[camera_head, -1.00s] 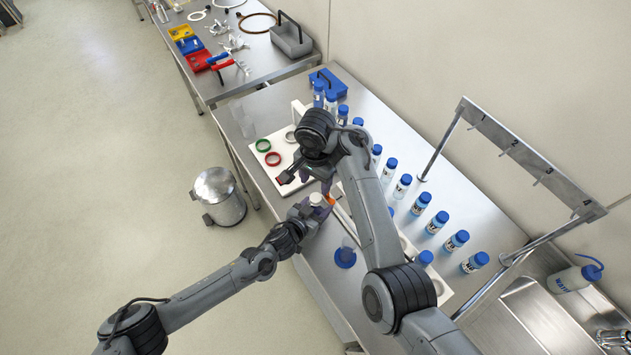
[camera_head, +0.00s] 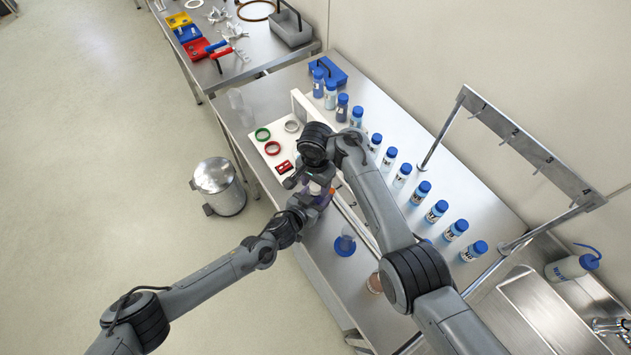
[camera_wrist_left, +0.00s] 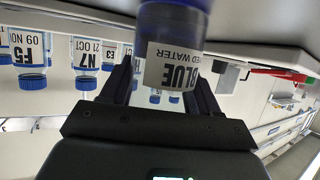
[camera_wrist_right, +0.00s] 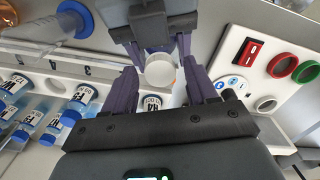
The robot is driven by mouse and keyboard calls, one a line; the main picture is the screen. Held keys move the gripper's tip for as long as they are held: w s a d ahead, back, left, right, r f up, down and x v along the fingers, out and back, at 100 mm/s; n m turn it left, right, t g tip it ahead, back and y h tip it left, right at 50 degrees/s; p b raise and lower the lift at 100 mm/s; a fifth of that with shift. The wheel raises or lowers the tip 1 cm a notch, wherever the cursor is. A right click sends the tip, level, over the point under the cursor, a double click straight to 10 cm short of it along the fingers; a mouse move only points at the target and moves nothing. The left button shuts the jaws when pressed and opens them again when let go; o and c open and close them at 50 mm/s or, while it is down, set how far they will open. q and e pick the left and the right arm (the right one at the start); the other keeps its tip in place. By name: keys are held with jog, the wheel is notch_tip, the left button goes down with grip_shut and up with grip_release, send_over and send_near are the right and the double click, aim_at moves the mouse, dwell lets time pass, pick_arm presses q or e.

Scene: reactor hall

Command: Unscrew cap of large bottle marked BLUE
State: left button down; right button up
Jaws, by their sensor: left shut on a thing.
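The large bottle (camera_wrist_left: 172,25) shows in the left wrist view with a label reading BLUE, upside down there. My left gripper (camera_head: 318,198) is shut on this bottle and holds it; its fingers flank the bottle in the left wrist view. In the right wrist view a round pale cap (camera_wrist_right: 160,72) faces the camera between the fingers of my right gripper (camera_wrist_right: 160,88). Those fingers are open, with visible gaps beside the cap. In the head view my right gripper hides most of the bottle.
Several small blue-capped bottles (camera_head: 437,211) stand in a row along the bench. A white panel (camera_head: 262,150) carries green and red rings and a red switch (camera_wrist_right: 246,51). A clear vessel with a blue base (camera_head: 344,246) stands near the front edge. A metal hook rail (camera_head: 525,147) rises at right.

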grip_shut()
jog(key=n, duration=0.3)
jog(key=shift+n, duration=0.3)
jog(key=shift+o, duration=0.4)
grip_release()
